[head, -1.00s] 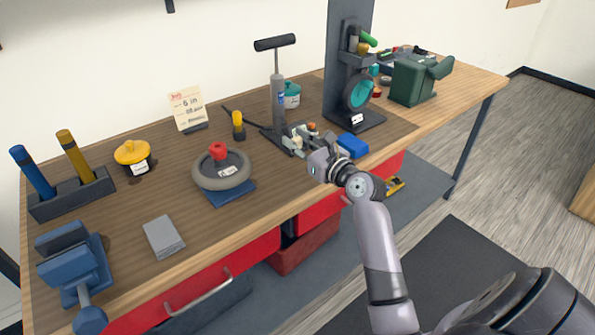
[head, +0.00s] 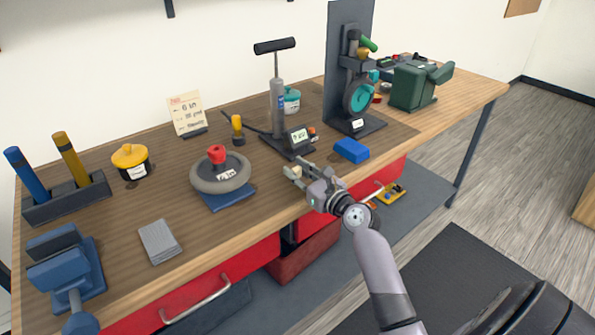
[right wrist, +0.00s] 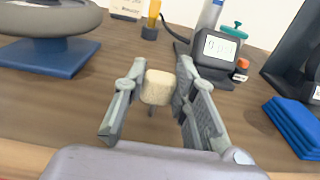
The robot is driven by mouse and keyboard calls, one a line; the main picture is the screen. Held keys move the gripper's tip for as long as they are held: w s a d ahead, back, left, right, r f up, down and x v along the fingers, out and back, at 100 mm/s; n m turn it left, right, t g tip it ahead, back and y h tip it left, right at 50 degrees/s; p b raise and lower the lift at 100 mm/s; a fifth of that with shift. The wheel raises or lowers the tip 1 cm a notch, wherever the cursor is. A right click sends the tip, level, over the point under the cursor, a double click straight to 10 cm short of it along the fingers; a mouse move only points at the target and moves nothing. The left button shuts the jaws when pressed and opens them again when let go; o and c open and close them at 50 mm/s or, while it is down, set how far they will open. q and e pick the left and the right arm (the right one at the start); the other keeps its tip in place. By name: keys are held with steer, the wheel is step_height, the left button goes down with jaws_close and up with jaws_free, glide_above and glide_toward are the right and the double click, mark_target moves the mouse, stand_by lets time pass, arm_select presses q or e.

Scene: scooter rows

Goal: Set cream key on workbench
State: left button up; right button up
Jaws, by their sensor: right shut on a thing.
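The cream key (right wrist: 158,88) is a small block-like cream piece with a thin dark stem below it, held between the fingers of my right gripper (right wrist: 157,92). In the head view the right gripper (head: 298,178) is over the front part of the workbench (head: 275,207), and the cream key (head: 292,172) shows at its fingertips. The key appears to be just above the wood; I cannot tell whether its stem touches. My left gripper is not in view.
A wheel on a blue stand (head: 222,172) is left of the gripper. A pump with a gauge (head: 288,140) stands behind it, and a blue block (head: 351,150) lies to the right. Bare wood lies around the gripper.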

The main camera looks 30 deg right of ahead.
steer(key=o, duration=0.8)
steer(key=shift+o, duration=0.2)
steer(key=shift+r, duration=0.2)
steer(key=s, duration=1.2)
steer(key=shift+d, duration=0.45)
